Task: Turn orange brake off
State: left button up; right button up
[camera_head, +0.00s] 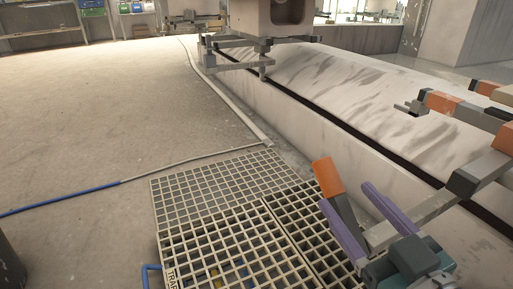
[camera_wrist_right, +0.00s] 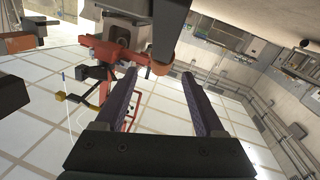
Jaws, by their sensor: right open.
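My right gripper (camera_head: 366,196) is at the lower right of the head view, with its two purple fingers apart. An orange-ended lever (camera_head: 329,177) stands up near the fingertips; its dark grey shaft runs down behind the nearer finger, and its lower end is hidden. It may be the orange brake; I cannot tell whether it touches a finger. In the right wrist view the open fingers (camera_wrist_right: 163,82) have nothing visible between them except background. An orange-red structure (camera_wrist_right: 105,52) shows beyond them, with a rounded orange part (camera_wrist_right: 160,68) near the fingertips. My left gripper is not in view.
A floor grating (camera_head: 215,190) lies left of the right gripper. Grey bars with orange sections (camera_head: 445,103) reach in from the right. A blue hose (camera_head: 60,199) crosses the open floor at left.

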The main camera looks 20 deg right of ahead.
aim_at(335, 185)
jog(key=w+b, duration=0.1)
jog(key=w, duration=0.2)
jog(key=w+b, duration=0.1)
jog(key=w, duration=0.2)
jog(key=shift+w+d+f, duration=0.1)
jog(key=shift+d, duration=0.1)
jog(key=shift+w, duration=0.35)
jog(key=shift+c, duration=0.4)
jog(key=c, duration=0.6)
grip_shut()
